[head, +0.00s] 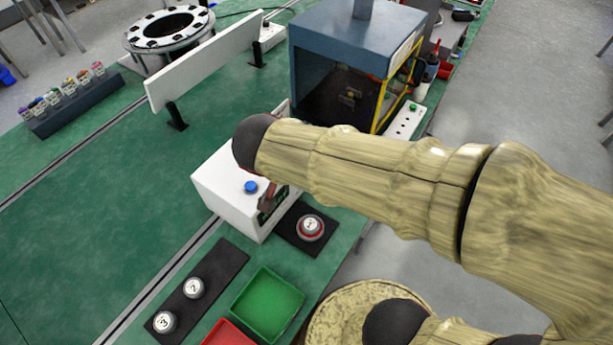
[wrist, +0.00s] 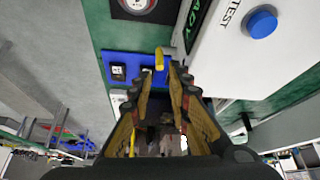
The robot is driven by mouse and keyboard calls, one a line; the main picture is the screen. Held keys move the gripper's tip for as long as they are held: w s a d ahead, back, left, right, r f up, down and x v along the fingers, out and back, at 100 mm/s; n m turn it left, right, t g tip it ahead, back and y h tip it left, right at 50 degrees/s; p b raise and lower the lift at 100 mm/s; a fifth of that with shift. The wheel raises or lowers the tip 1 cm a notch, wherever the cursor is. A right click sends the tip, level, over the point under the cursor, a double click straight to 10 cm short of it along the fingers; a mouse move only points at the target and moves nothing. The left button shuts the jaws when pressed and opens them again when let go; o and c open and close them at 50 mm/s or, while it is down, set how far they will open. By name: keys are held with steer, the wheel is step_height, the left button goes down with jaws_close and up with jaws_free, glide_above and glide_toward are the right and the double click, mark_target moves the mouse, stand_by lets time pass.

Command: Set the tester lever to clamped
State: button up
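The tester is a white box (head: 228,180) with a blue button, partly covered by my arm in the head view. In the wrist view its white top (wrist: 285,45) shows the word TEST and part of a green-lettered display. A yellow peg (wrist: 159,60), apparently the tester lever, stands by a blue panel (wrist: 135,66) with black parts beside the box. My gripper (wrist: 160,80) is open, its two fingers apart. The peg shows just beyond and between the fingertips; I cannot tell whether they touch it. The lever is not clear in the head view.
A red-ringed round unit (head: 311,228) sits on a black mat beside the tester. Two round units (head: 194,288) lie on a black strip, near a green tray (head: 268,306) and a red tray (head: 228,334). A blue cabinet (head: 350,45) and white barrier (head: 205,62) stand behind.

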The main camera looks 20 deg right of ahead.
steer(key=v, duration=0.3)
steer(key=shift+s+a+r, duration=0.1)
steer(key=shift+r, duration=0.05)
stand_by(0.5)
steer(key=s+n+y, duration=0.3)
steer(key=s+n, duration=0.3)
steer(key=n, duration=0.5)
steer(key=s+d+r+m+t, duration=0.1)
steer(key=s+d+r+m, duration=0.1)
steer(key=d+r, duration=0.2)
steer(key=shift+s+d+r+t+y+p, duration=0.2)
steer(key=shift+s+d+t+y+p, duration=0.15)
steer(key=shift+d, duration=0.65)
steer(key=shift+w, duration=0.1)
